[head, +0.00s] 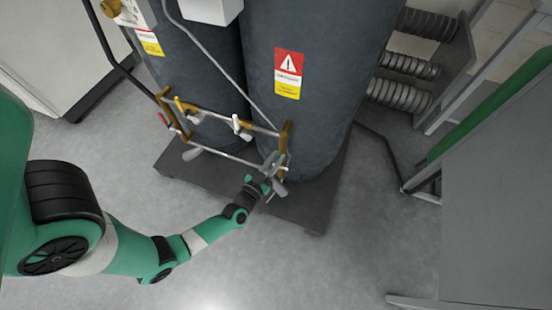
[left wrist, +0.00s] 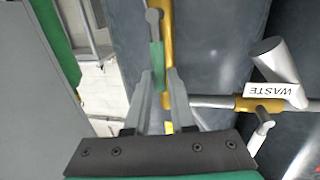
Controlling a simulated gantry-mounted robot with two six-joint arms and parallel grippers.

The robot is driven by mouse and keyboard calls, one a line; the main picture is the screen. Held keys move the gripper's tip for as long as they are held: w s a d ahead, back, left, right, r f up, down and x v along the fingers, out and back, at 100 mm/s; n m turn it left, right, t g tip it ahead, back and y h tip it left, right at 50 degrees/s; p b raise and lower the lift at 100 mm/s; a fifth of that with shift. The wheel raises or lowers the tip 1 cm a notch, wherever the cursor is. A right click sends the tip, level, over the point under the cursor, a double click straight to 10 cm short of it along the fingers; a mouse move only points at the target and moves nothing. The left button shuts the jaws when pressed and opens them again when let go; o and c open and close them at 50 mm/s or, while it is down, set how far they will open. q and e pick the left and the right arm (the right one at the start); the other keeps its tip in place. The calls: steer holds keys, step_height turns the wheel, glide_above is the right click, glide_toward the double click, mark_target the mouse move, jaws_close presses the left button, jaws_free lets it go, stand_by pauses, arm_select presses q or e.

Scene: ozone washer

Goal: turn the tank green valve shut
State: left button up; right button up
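The green valve handle (left wrist: 157,65) stands upright in the left wrist view, below a grey stem end and beside a brass pipe. My left gripper (left wrist: 160,74) has its two grey fingers on either side of the handle's lower part. Narrow gaps seem to show between fingers and handle; contact is not clear. In the head view my left gripper (head: 270,183) is at the right end of the pipework, low in front of the right dark tank (head: 320,115). The handle is hard to make out there. My right gripper is not in view.
A tilted grey lever and a white WASTE label (left wrist: 269,90) are right of the gripper. Brass and grey pipework (head: 235,125) runs across both tanks. The tanks stand on a dark base plate (head: 312,205). Grey floor (head: 350,265) is clear in front.

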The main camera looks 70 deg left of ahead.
arm_select(q)
jaws_close()
stand_by(1.0)
